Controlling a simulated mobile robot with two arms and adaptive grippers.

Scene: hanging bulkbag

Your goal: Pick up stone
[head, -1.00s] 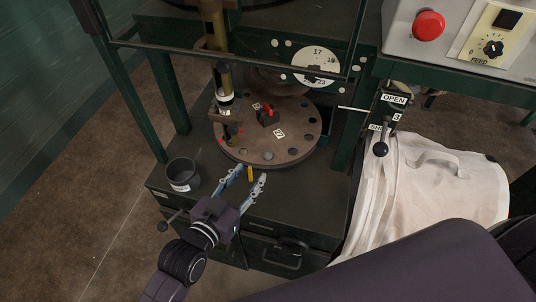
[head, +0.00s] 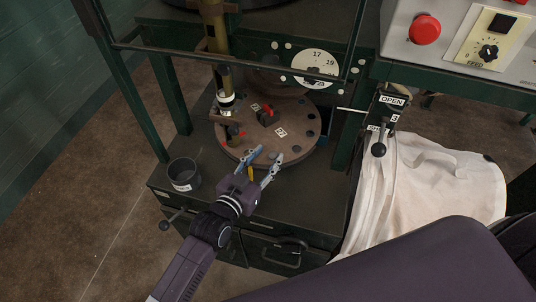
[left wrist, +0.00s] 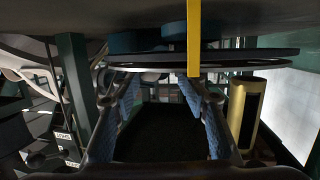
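A small grey, round shape (head: 273,156), possibly the stone, shows at the near edge of the brown round plate (head: 295,150); I cannot tell for sure what it is. My left gripper (head: 268,153) reaches over the plate's near edge. Its two blue-padded fingers are spread, with the grey shape near the tips. In the left wrist view the gripper (left wrist: 160,95) is open, with nothing seen held between the pads. No stone can be made out in that view. My right gripper is out of view.
A dark cup (head: 183,174) stands left on the cabinet top. A brass column (head: 221,75) rises behind the plate's left side. A yellow strip (head: 251,172) is beside the fingers; it also shows in the left wrist view (left wrist: 194,40). A white bag (head: 430,190) hangs right.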

